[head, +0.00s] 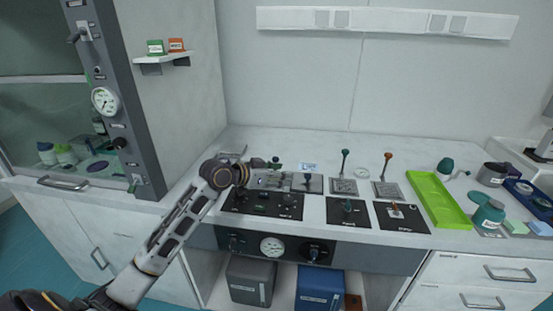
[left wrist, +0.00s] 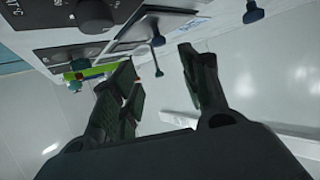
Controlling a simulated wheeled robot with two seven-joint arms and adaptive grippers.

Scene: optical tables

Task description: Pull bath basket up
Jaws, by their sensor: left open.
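My left gripper (head: 266,163) reaches over the counter from the left, above the back left of a metal top plate (head: 270,182). Its dark fingers (left wrist: 165,80) are spread, with nothing between them in the left wrist view. The plate is set behind a black control panel (head: 262,204). A short dark knob on a stem (head: 307,178) stands on the plate. A dark-tipped stem (left wrist: 157,42) shows close to the fingertips in the left wrist view, apart from them. I cannot tell for sure which part is the bath basket. My right gripper is out of view.
A lime green tray (head: 437,200) lies farther right, with bottles beyond. A glass-fronted cabinet (head: 50,120) closes off the left. The counter behind the plate is mostly clear.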

